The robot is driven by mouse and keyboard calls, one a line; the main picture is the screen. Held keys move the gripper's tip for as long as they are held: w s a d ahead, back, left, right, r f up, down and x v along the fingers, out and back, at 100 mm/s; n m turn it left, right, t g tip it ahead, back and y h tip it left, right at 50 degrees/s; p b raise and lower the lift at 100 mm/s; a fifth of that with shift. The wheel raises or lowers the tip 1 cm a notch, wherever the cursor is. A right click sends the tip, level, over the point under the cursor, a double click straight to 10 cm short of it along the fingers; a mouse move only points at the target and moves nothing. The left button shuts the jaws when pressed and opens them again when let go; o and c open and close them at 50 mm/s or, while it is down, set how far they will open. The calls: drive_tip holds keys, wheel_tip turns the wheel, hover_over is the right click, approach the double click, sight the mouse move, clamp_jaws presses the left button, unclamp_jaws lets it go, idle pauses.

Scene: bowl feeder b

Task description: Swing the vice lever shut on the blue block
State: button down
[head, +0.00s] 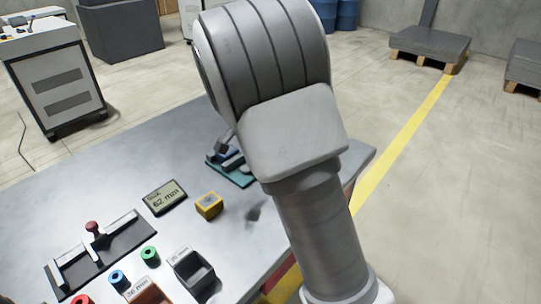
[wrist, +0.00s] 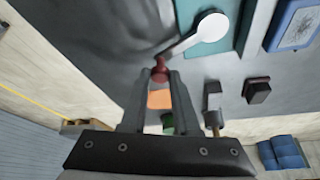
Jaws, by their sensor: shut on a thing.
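The vice stands on the table with a teal base (head: 240,180), partly hidden by my arm in the head view. In the wrist view, its lever has a pale round hub (wrist: 212,27) over the teal plate and a thin arm reaching to a red knob (wrist: 160,70). My gripper (wrist: 161,78) is shut on that knob. A blue block (wrist: 293,24) with a pale marked top shows at the upper right of the wrist view, apart from my fingers. Whether a jaw touches it I cannot tell.
On the table are a yellow block (head: 209,205), a display reading 62 mm (head: 165,196), a slide fixture with a red knob (head: 92,228), coloured rings and small bins (head: 194,271). A dark knobbed post (wrist: 257,90) stands right of my fingers.

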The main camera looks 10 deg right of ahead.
drive_tip(key=shift+s+a+m+g, duration=0.35)
drive_tip(key=shift+s+m, duration=0.1)
drive_tip(key=shift+m, duration=0.45)
drive_tip(key=shift+f, duration=0.1)
drive_tip(key=c, duration=0.7)
unclamp_jaws()
drive_tip(key=shift+o, duration=0.2)
drive_tip(key=p+v, duration=0.4)
drive_tip(key=v, duration=1.3)
drive_tip(key=shift+a+r, duration=0.15)
drive_tip(key=shift+r, duration=0.15)
